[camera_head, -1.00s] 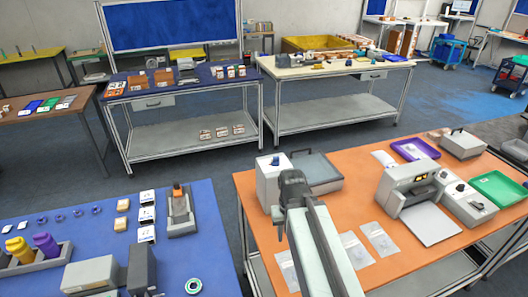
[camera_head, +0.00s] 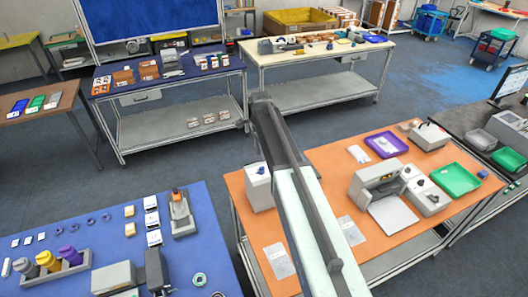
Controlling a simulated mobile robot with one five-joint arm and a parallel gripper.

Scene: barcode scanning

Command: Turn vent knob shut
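On the orange table, a white box (camera_head: 258,190) at the left edge has a small dark blue knob (camera_head: 260,170) on top. A second white-grey unit (camera_head: 428,196) beside the grey machine (camera_head: 378,184) carries a small dark knob on top. Neither label is readable, so I cannot tell which is the vent knob or how it is turned. My arm rises from the bottom and passes just right of the white box. My gripper's fingers do not show. The arm hides part of the table behind it.
The orange table (camera_head: 392,232) also holds clear bags, a purple tray (camera_head: 386,145), a green tray (camera_head: 456,179) and a grey case (camera_head: 429,137). A blue table (camera_head: 222,228) with bottles and boxes stands at left. Floor shows between the tables.

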